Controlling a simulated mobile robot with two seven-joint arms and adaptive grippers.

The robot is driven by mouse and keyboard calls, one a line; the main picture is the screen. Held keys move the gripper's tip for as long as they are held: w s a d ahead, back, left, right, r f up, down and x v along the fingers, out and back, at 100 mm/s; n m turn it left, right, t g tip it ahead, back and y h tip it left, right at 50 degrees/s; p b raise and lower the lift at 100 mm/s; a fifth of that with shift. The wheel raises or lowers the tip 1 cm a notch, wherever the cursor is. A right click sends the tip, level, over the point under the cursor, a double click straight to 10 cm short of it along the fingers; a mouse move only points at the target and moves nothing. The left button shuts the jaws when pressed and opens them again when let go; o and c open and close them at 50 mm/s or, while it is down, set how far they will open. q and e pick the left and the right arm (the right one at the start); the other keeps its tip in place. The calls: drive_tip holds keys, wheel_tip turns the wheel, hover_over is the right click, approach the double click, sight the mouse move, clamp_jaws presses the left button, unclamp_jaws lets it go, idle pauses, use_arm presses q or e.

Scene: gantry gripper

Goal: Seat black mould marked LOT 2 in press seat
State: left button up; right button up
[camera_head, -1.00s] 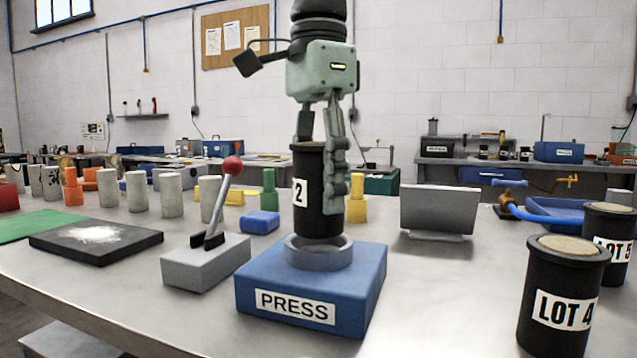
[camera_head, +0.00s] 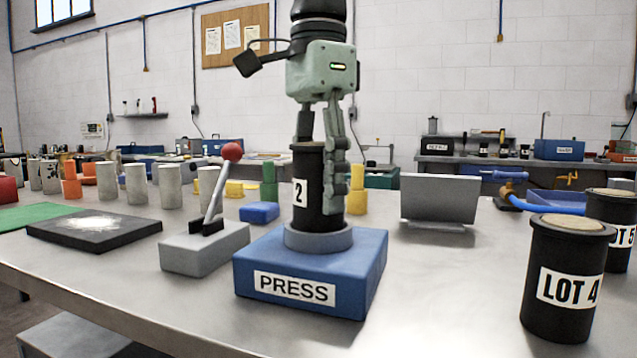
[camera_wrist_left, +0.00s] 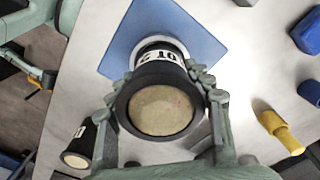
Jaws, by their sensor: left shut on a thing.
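The black mould (camera_head: 318,205) is upright, with a white label showing "2"; the rest of that label is turned away or covered. My left gripper (camera_head: 322,160) is shut on its upper part from above. The mould's lower end is inside the grey ring seat (camera_head: 318,239) on the blue press block (camera_head: 350,270), its bottom hidden by the ring. I cannot tell whether it rests on the seat floor. The left wrist view shows the mould's tan top (camera_wrist_left: 160,110) between the fingers, over the blue block (camera_wrist_left: 115,55).
A lever unit (camera_head: 203,250) with a red knob stands left of the press. Black moulds LOT 4 (camera_head: 566,288) and LOT 5 (camera_head: 618,238) stand at right. A grey panel (camera_head: 440,200) and yellow block (camera_head: 356,200) are behind.

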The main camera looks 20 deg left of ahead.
use_arm(q)
drive_tip(key=shift+f+b, duration=0.3)
drive_tip(key=o, duration=1.2)
wheel_tip(320, 180, up, 12)
drive_tip(key=shift+s, duration=0.1)
